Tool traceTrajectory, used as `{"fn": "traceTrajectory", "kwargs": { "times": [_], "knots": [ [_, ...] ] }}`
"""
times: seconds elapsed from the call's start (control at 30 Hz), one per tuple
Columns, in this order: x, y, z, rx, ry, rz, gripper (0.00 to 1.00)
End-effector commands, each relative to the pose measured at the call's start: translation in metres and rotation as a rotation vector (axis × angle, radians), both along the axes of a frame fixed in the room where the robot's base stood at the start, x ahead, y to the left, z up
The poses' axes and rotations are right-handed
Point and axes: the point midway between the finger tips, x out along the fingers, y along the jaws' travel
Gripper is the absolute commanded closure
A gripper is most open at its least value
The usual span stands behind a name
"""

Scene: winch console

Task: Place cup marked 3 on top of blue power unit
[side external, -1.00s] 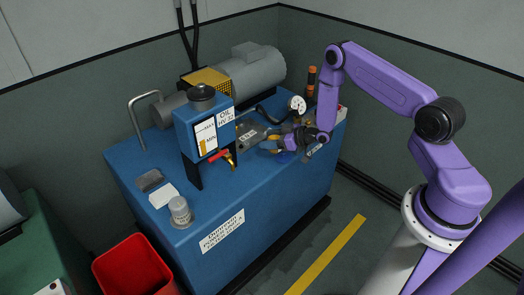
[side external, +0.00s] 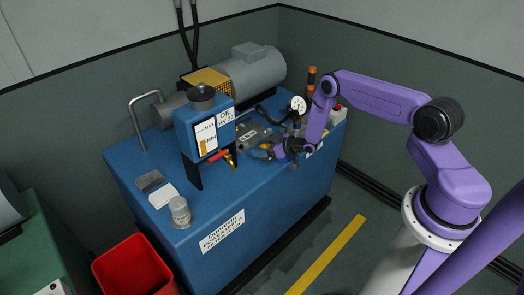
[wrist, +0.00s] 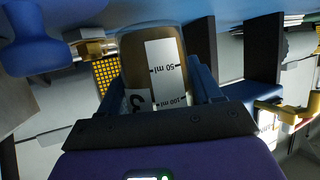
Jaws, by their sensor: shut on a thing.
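The cup marked 3 (wrist: 152,65) is clear with brown liquid inside and a white label reading 50 ml and 100 ml. In the wrist view my gripper (wrist: 158,85) has a finger on each side of it and is shut on it. That view is inverted; the cup's base points toward the blue top, and I cannot tell whether it touches. The blue power unit (side external: 278,205) is a large cabinet with a labelled front. In the side view my gripper (side external: 271,151) is low over the right part of its top, and the cup is hardly distinguishable there.
An oil tank (side external: 203,128) with a red-handled tap (side external: 218,157) stands left of my gripper. A motor (side external: 250,75), a gauge (side external: 298,104) and hoses lie behind. The front middle of the top is clear.

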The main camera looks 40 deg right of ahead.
Motion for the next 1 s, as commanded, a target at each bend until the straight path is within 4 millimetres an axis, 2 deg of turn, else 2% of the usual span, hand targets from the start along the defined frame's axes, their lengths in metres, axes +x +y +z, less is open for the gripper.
{"fn": "traceTrajectory", "kwargs": {
  "times": [0.2, 0.6, 0.63, 0.7, 1.0],
  "knots": [
    [0.000, 0.000, -0.014, 0.000, -0.001, 0.000, 0.74],
    [0.000, 0.001, -0.017, 0.000, -0.001, 0.001, 0.74],
    [0.000, 0.001, -0.017, 0.000, 0.000, 0.001, 0.33],
    [0.000, 0.001, -0.017, 0.000, -0.001, 0.001, 0.11],
    [0.000, 0.000, -0.016, 0.000, -0.001, 0.000, 0.11]
  ]
}}
